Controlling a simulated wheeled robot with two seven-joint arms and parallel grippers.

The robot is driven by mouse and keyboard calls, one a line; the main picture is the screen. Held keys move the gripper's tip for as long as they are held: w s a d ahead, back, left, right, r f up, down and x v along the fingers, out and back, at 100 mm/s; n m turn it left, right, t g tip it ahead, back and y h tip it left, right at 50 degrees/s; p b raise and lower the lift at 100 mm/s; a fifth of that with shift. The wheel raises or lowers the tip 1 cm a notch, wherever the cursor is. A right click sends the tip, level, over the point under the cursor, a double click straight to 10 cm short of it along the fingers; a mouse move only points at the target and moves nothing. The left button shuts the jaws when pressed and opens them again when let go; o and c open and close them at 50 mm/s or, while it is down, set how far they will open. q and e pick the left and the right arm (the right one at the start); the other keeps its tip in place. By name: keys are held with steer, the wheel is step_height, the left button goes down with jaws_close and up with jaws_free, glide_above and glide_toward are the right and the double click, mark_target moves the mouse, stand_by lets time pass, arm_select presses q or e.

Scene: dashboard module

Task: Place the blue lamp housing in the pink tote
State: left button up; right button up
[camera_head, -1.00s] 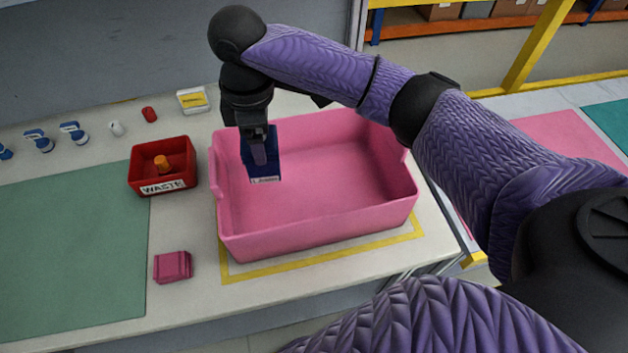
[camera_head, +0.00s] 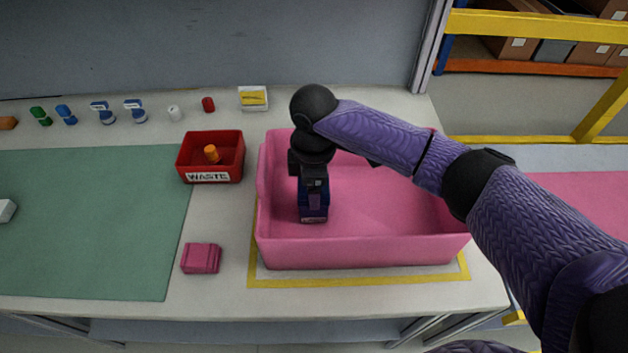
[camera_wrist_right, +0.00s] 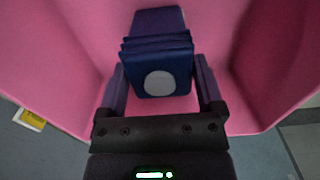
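The blue lamp housing (camera_head: 313,205) is a dark blue block with a pale label at its lower edge in the head view. My right gripper (camera_head: 314,184) points down inside the pink tote (camera_head: 365,250), toward its left side. I cannot tell whether the housing touches the tote floor. My left gripper is not in view.
A red waste bin (camera_head: 210,158) holding an orange piece stands left of the tote. A small pink block (camera_head: 201,258) lies in front of it. Several small parts line the back of the table. The green mat (camera_head: 90,225) is mostly clear. The tote's right half is empty.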

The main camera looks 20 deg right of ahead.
steer(key=shift+o, duration=0.5)
step_height(320, 180, up, 12)
steer(key=p, duration=0.4)
steer(key=shift+r, duration=0.2)
steer(key=shift+a, duration=0.1)
